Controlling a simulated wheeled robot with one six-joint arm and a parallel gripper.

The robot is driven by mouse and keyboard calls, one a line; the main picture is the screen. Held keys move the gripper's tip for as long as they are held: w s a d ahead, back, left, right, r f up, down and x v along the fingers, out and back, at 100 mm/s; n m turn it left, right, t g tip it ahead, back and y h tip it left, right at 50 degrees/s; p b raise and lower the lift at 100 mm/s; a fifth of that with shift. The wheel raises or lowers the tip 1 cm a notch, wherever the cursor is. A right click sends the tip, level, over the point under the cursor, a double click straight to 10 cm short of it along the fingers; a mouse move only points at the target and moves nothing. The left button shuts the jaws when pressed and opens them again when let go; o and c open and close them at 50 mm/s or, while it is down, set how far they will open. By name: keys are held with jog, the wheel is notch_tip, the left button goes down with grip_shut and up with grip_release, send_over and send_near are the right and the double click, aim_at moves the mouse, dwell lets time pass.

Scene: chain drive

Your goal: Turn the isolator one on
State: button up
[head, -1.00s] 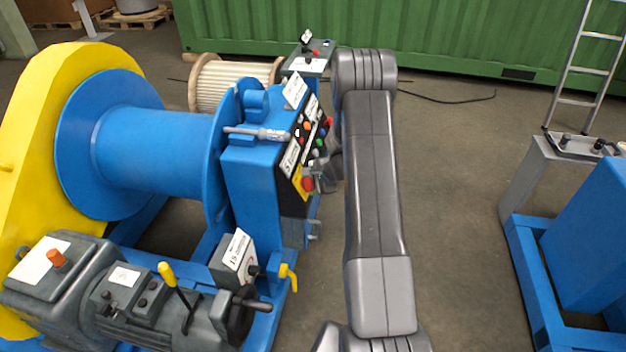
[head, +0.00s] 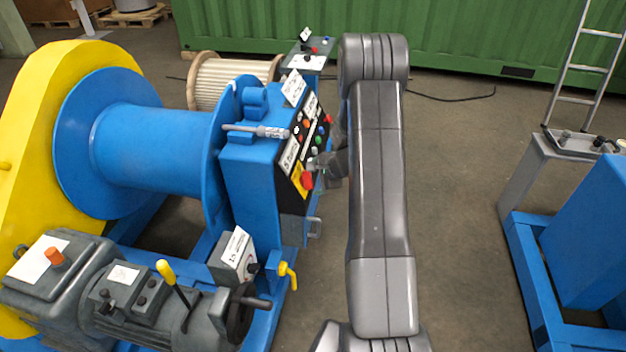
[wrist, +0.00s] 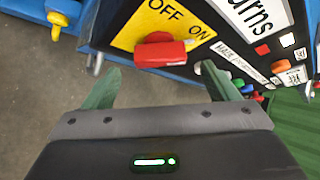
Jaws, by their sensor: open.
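The isolator is a red rotary handle on a yellow plate (wrist: 130,36) marked OFF and ON, on the black panel of the blue winch stand. In the wrist view the red handle (wrist: 160,52) lies sideways, below the lettering; whether it points at OFF or ON I cannot tell. It also shows in the head view as a red knob (head: 307,180). My gripper (wrist: 155,85) is open, its two green fingers apart on either side of the handle and short of it. Nothing is between the fingers. In the head view my gripper (head: 318,165) is small beside the panel.
Several buttons and lamps (head: 318,140) and white label plates sit on the same panel. A grey box with a label (head: 234,256) and a yellow lever (head: 289,275) stand lower down. Open floor (head: 460,200) lies to the right.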

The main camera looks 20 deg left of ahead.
aim_at(311, 181)
jog(key=v, duration=1)
jog(key=shift+r, duration=0.15)
jog(key=x, duration=1.3)
jog(key=shift+a+f+p, duration=0.15)
jog(key=shift+f+p, duration=0.15)
jog(key=shift+f, duration=0.05)
jog(key=shift+r, duration=0.15)
jog(key=shift+f, duration=0.3)
jog(key=shift+w+f+b, duration=0.1)
jog(key=shift+f+b, duration=0.05)
jog(key=shift+b, duration=0.75)
jog(key=shift+n+b, duration=0.3)
jog(key=shift+b, duration=1)
jog(key=n+t+y+b, duration=0.1)
jog(key=b, duration=0.2)
